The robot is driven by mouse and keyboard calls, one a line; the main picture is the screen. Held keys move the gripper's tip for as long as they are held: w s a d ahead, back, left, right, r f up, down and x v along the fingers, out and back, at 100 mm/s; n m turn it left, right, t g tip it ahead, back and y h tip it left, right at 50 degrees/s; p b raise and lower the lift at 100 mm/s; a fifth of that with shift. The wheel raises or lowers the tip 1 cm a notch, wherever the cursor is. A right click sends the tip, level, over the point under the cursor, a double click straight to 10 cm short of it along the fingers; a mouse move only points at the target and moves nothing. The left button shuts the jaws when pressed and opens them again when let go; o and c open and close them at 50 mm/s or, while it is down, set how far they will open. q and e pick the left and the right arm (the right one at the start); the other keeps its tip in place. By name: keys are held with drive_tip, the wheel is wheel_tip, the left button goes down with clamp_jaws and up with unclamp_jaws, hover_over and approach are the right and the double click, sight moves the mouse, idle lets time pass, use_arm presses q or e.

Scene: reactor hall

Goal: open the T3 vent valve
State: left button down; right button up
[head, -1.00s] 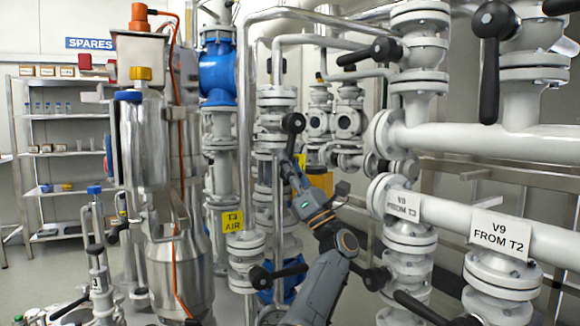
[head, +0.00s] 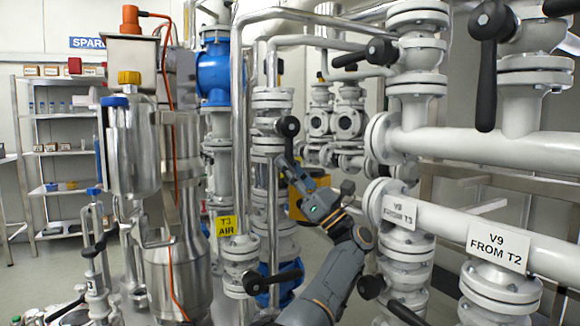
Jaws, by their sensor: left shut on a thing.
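My left gripper (head: 285,160) reaches up from the lower middle of the head view to a slim grey vertical pipe stack. It is shut on the lower end of a black lever handle (head: 288,127), which hangs down from its round hub on a grey valve body (head: 268,143). The fingertips are small here and partly hidden by the wrist. A yellow tag reading "T3 AIR" (head: 226,225) hangs lower left of the gripper. I see no tag naming the vent valve. My right gripper is not in view.
White pipes with tags "FROM T3" (head: 399,210) and "V9 FROM T2" (head: 497,241) run close on the right. Black levers (head: 370,53) stick out above, and another (head: 275,277) below. A steel vessel (head: 178,265) stands left. Shelves (head: 65,153) are at the back left.

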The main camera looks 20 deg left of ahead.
use_arm(q)
drive_tip(key=shift+r, duration=0.15)
drive_tip(key=c, duration=1.2)
unclamp_jaws()
drive_tip(key=shift+w+d, duration=0.1)
drive_tip(key=shift+f, duration=0.25)
